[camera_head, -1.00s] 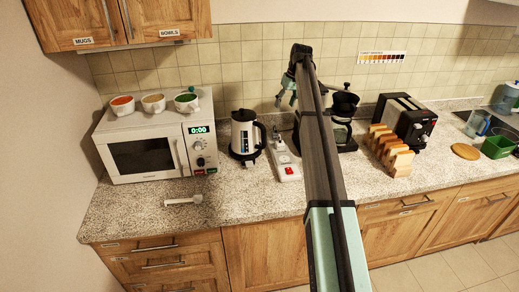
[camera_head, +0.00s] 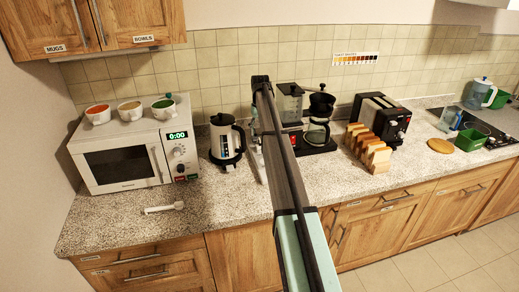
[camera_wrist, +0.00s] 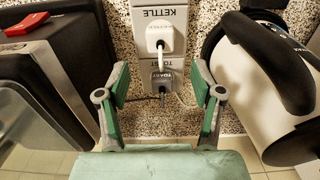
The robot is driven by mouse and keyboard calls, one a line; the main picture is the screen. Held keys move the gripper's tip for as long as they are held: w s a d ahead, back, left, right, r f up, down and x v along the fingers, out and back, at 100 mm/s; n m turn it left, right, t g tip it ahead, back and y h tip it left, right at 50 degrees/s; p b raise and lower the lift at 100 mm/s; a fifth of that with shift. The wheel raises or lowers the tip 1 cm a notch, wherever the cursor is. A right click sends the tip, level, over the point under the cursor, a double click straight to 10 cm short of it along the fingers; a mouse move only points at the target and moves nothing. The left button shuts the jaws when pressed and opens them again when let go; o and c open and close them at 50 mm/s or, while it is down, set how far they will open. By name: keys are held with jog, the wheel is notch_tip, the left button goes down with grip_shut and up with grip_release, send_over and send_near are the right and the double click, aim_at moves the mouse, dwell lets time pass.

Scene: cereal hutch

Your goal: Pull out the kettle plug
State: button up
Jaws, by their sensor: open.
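The white kettle plug (camera_wrist: 160,38) sits in the power strip (camera_wrist: 151,98) under the label KETTLE in the wrist view, its pale cord running down toward me. A dark plug (camera_wrist: 161,79) sits in the socket below it, marked TOAST. My gripper (camera_wrist: 160,78) is open and empty, with one green-padded finger on each side of the strip; the kettle plug lies beyond the fingertips. The black-and-white kettle (camera_head: 226,143) stands right of the microwave, and also shows in the wrist view (camera_wrist: 250,85). In the head view my arm hides the gripper and most of the strip.
The coffee maker (camera_head: 318,130) stands right of my arm, and its dark body (camera_wrist: 45,70) is close on the left in the wrist view. The microwave (camera_head: 125,155) is at the left. A toaster (camera_head: 382,120) and a bread rack (camera_head: 370,148) are farther right. The front counter is mostly clear.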

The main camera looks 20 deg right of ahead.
aim_at(260, 145)
jog(key=shift+f+b, duration=1.55)
jog(key=shift+f, duration=2.9)
grip_shut()
jog(key=shift+r, duration=0.2)
jog(key=shift+r+p, duration=1.35)
jog(key=shift+r, duration=1.5)
